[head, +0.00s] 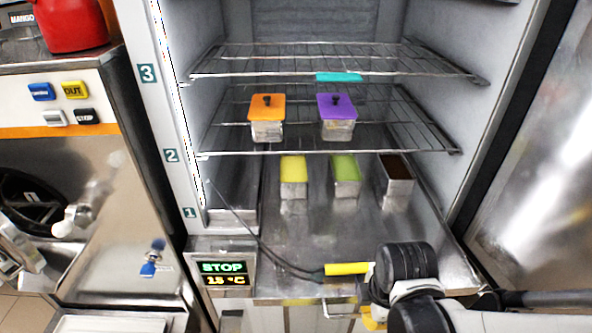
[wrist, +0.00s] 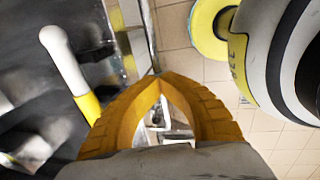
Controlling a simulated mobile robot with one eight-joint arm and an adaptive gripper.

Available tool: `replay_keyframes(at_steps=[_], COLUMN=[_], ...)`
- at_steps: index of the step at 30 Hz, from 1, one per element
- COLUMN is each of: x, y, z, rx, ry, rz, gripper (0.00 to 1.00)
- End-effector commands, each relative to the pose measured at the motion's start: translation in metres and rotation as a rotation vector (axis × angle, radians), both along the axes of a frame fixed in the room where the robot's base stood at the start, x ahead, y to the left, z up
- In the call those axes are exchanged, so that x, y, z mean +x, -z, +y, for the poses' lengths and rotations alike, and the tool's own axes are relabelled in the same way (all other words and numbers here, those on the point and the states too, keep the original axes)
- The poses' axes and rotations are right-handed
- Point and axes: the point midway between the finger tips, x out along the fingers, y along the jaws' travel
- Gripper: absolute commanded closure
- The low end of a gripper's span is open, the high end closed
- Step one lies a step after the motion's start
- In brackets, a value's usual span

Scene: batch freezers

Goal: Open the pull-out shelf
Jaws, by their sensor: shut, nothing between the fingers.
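The open cabinet holds an upper wire shelf (head: 300,63) beside label 3, a middle wire shelf (head: 400,151) beside label 2, and a flat metal bottom surface (head: 310,235) by label 1. A thin metal loop handle (head: 338,311) shows under the cabinet's front edge. My gripper (head: 373,319) is low in front, just right of this handle, mostly hidden by my arm. In the wrist view my yellow gripper fingers (wrist: 160,80) meet at their tips with nothing held. I cannot tell whether they touch the handle.
An orange-lidded container (head: 267,118) and a purple-lidded one (head: 337,117) stand on the middle shelf. Yellow (head: 293,177), green (head: 345,175) and brown-topped (head: 396,178) containers sit lower down. A teal item (head: 339,77) lies on the upper shelf. A STOP display (head: 222,274) is at lower left.

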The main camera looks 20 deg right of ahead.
Motion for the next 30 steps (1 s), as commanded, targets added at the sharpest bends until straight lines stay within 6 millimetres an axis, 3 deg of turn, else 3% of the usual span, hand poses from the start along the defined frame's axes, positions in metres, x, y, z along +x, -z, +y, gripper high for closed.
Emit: replay_keyframes(at_steps=[5, 8, 20, 30], x=[0.0, 0.0, 0.0, -0.006], y=[0.0, 0.0, -0.002, -0.03], z=[0.0, 0.0, 0.0, 0.002], rx=[0.0, 0.0, 0.0, 0.0], ry=[0.0, 0.0, 0.0, 0.0], rz=[0.001, 0.001, 0.0, 0.0], gripper=[1.0, 0.8, 0.8, 0.8])
